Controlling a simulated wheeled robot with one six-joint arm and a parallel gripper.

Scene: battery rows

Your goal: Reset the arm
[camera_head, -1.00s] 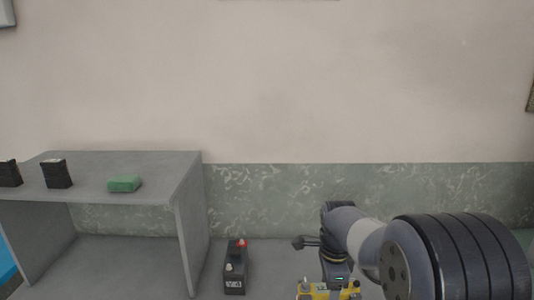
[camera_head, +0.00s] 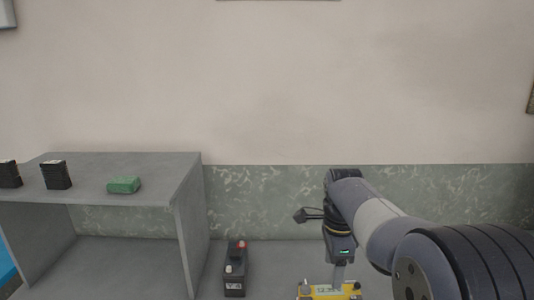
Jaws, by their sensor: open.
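My gripper (camera_head: 339,273) points down at the lower right of the head view, with its arm reaching in from the right. It is open. A yellow battery (camera_head: 320,293) with a grey top sits just below it, cut off by the bottom edge of the picture. The fingertips are close to the battery's top or just behind it; I cannot tell whether they touch it.
A black battery (camera_head: 235,272) with a red and a white terminal stands to the left on the grey bench (camera_head: 268,265). Above the bench is bare wall.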

